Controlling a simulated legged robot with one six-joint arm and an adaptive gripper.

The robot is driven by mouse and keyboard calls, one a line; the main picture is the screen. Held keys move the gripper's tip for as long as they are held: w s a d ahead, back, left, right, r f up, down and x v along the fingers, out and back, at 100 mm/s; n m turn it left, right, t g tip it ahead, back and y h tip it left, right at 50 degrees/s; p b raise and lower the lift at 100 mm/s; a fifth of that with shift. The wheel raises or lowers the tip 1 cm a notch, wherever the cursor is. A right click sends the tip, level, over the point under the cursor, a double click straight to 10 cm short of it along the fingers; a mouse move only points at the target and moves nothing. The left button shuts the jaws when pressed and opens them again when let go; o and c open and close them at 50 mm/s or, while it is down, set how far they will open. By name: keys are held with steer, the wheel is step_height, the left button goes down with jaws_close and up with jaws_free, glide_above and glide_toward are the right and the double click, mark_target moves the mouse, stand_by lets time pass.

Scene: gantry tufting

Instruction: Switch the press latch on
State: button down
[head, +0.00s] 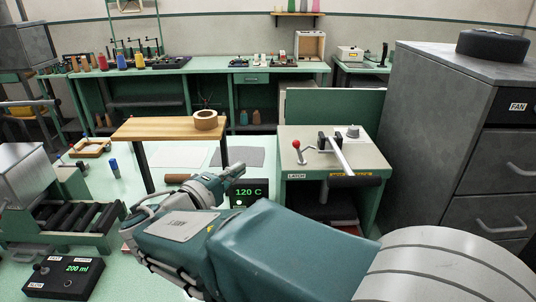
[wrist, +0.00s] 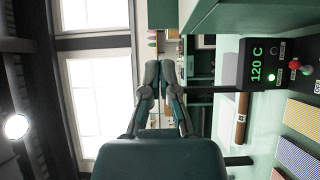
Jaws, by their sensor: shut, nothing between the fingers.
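The press latch is a small lever with a red ball knob (head: 296,144) on the left of a green press cabinet's pale top, above a "LATCH" label (head: 296,176). The lever stands upright with a slight tilt; I cannot tell its switched state. The press (head: 341,154) beside it has a long pale bar and a dark front part. My gripper (head: 237,170) is in front of the cabinet, left of and lower in the picture than the latch, apart from it. In the wrist view my gripper (wrist: 160,68) has its fingers together, holding nothing. The latch is not clear there.
A black "120 C" box (head: 249,192) stands close by my gripper; it also shows in the wrist view (wrist: 262,65). A grey drawer cabinet (head: 430,130) blocks the right. A roller machine (head: 75,220) is left front.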

mark_target(294, 141)
steer(key=shift+s+d+x, duration=0.25)
steer(key=shift+d+x, duration=0.15)
steer(key=shift+x, duration=1.65)
steer(key=shift+s+d+x, duration=0.3)
steer(key=shift+d+x, duration=0.05)
steer(key=shift+x, duration=1.65)
steer(key=shift+s+d+x, duration=0.25)
steer(key=shift+d+x, duration=0.15)
steer(key=shift+x, duration=1.65)
steer(key=shift+d+r+m+g+y, duration=0.3)
steer(key=shift+d+m+g, duration=0.15)
steer(key=shift+m, duration=0.25)
steer(key=shift+d+r+m+g+y, duration=0.3)
steer(key=shift+m+g+y, duration=0.1)
steer(key=shift+m, duration=0.1)
steer(key=shift+d+r+m+g+y, duration=0.2)
steer(key=shift+d+m+g+y, duration=0.35)
steer(key=shift+d+m+y, duration=0.45)
steer(key=shift+a, duration=0.1)
steer(key=shift+r, duration=0.8)
steer(key=shift+r, duration=0.1)
